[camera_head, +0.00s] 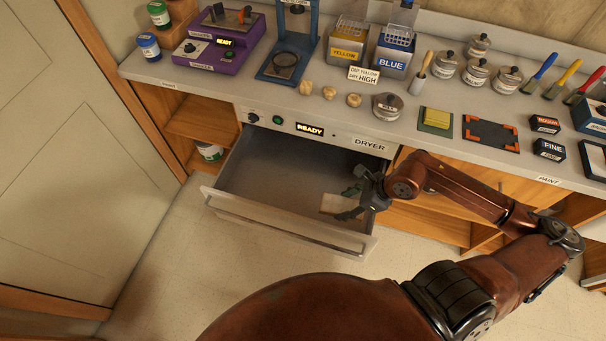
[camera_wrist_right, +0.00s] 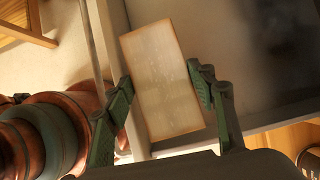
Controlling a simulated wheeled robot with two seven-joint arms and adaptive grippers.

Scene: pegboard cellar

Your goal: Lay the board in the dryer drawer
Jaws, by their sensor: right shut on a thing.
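The board (camera_wrist_right: 160,75) is a small, pale rectangular plate with darker edges. My right gripper (camera_head: 350,201) is shut on it, with the green fingers (camera_wrist_right: 162,98) on its two long sides in the wrist view. In the head view the board (camera_head: 332,205) shows partly beside the gripper, over the front right part of the dryer drawer. The drawer (camera_head: 258,168) is pulled open and its grey inside looks empty; it also shows in the wrist view (camera_wrist_right: 255,60). I cannot tell whether the board touches the drawer floor. My left gripper is not in view.
The dryer front (camera_head: 310,130) reads READY, with a green button. The counter above holds a purple machine (camera_head: 215,42), yellow (camera_head: 348,45) and blue (camera_head: 393,55) dip tanks, jars, brushes and several wooden knobs. Open floor lies in front of the drawer.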

